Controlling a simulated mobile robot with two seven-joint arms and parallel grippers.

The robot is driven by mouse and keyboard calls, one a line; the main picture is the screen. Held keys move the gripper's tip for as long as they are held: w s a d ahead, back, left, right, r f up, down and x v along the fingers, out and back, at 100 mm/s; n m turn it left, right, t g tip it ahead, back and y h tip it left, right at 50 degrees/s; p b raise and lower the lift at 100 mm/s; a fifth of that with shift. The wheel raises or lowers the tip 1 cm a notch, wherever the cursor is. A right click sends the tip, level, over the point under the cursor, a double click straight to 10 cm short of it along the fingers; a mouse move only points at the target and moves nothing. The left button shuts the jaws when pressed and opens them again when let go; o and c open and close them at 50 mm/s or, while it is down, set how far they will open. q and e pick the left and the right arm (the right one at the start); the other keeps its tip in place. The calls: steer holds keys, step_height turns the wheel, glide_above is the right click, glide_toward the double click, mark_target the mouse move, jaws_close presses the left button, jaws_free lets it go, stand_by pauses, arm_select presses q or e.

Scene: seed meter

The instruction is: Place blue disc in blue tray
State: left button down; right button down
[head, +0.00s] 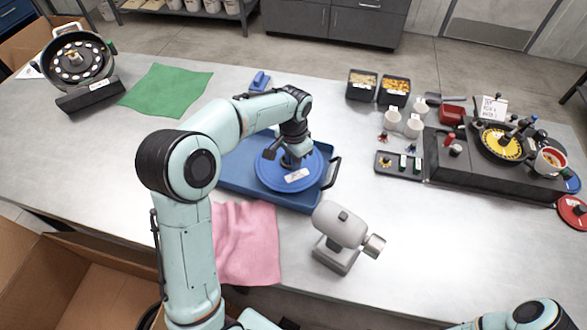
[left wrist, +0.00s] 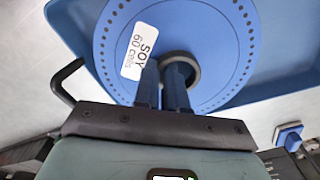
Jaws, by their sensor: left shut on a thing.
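The blue disc (head: 281,177) lies over the blue tray (head: 241,171) in the middle of the table. In the left wrist view the disc (left wrist: 215,38) has a white label reading "SOY 60 cells" and a ring of small holes. My left gripper (head: 291,163) points down at the disc's centre. In the left wrist view its fingers (left wrist: 163,85) are shut on the disc's hub. I cannot tell whether the disc touches the tray's floor. The tray (left wrist: 275,80) shows around the disc. My right gripper is out of view; only part of my right arm shows.
A pink cloth (head: 246,243) and a grey device (head: 341,236) lie in front of the tray. A green cloth (head: 166,90) lies at left. A black meter base (head: 482,163) with a yellow disc, white cups and seed bins (head: 362,85) stand at right. The front right table is clear.

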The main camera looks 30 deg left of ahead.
arm_select(q)
steer(key=shift+f, duration=2)
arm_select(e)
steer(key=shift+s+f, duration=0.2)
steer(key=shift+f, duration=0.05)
arm_select(q)
steer(key=shift+f, duration=0.1)
steer(key=c, duration=1.2)
jaws_free()
